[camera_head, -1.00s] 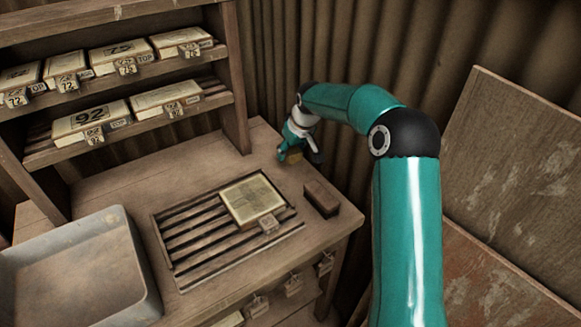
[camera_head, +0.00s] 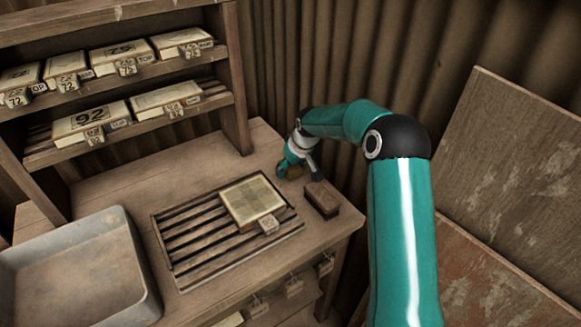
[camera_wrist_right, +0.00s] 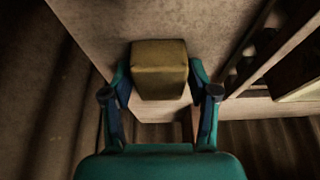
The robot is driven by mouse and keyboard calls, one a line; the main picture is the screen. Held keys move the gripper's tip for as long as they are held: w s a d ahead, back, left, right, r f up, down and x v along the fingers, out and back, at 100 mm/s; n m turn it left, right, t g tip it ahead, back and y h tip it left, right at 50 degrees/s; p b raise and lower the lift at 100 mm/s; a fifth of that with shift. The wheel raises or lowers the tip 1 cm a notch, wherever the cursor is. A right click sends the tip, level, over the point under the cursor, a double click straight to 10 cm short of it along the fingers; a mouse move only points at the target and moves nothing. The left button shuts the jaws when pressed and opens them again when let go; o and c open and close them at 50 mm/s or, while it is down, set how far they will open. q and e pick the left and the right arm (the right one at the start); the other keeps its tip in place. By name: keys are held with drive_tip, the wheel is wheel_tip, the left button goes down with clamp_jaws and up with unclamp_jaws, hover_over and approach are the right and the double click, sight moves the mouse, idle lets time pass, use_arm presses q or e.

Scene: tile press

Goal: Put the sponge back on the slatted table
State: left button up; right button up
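The sponge (camera_wrist_right: 158,70), a dull yellow block, sits between the two fingers of my right gripper (camera_wrist_right: 160,84) in the right wrist view. The fingertips press its sides. In the head view my right gripper (camera_head: 293,165) is over the back right of the bench, and the sponge there is small and partly hidden. I cannot tell its exact height over the wood. The slatted table (camera_head: 190,243) is to the left and nearer, with a pale tile (camera_head: 252,200) on its right part. Its slats also show at the right of the wrist view (camera_wrist_right: 252,58). My left gripper is out of view.
A dark brown block (camera_head: 322,199) lies right of the slats, close to my right gripper. A grey tray (camera_head: 130,262) stands at the left. Shelves with numbered boxes (camera_head: 92,121) rise at the back left. A corrugated wall (camera_head: 275,60) stands behind.

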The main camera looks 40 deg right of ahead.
drive_tip(key=shift+o, duration=0.9)
drive_tip(key=shift+r, duration=0.15)
drive_tip(key=v, duration=1.2)
